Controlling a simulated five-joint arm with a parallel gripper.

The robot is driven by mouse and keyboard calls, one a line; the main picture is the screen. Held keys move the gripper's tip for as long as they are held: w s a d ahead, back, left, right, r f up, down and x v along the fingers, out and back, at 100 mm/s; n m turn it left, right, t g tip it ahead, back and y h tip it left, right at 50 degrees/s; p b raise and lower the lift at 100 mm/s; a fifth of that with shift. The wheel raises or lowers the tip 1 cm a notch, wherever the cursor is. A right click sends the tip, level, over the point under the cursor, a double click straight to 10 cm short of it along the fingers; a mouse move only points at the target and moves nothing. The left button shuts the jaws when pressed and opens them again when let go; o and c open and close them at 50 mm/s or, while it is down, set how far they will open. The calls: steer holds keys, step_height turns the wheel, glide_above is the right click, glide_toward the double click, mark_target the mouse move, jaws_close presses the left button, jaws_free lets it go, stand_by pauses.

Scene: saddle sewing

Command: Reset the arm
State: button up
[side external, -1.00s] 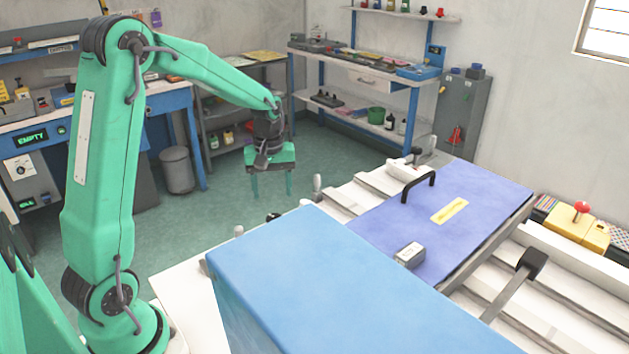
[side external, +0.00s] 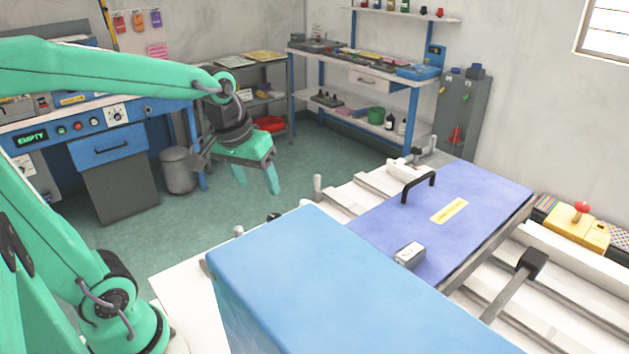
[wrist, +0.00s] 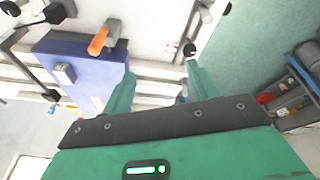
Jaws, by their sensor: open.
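My green gripper (side external: 256,178) hangs in the air at the left of the white work table, pointing down and tilted. Its two fingers are apart with nothing between them. In the wrist view the fingers of my gripper (wrist: 157,85) also stand apart and empty, with the white table and part of the purple panel (wrist: 95,72) beyond them. In the side view the purple panel (side external: 400,220) lies on the table to the right of my gripper, with a black handle (side external: 418,184) and a yellow label on top.
A large blue block (side external: 310,270) stands in the front middle. Small upright knobs (side external: 318,186) line the table's left edge. A grey bin (side external: 178,170) and a blue workbench (side external: 108,147) stand behind at left. Open green floor lies under my gripper.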

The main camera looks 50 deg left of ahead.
steer(key=s+d+r+m+t, duration=0.1)
steer(key=s+d+m+t, duration=0.1)
steer(key=s, duration=0.4)
steer(key=shift+s+d+r+m, duration=0.15)
steer(key=shift+s+d+m, duration=0.25)
steer(key=shift+d+m, duration=0.6)
steer(key=shift+o, duration=0.2)
steer(key=shift+s+d+m, duration=0.1)
steer(key=shift+s+m, duration=0.3)
steer(key=shift+s, duration=0.15)
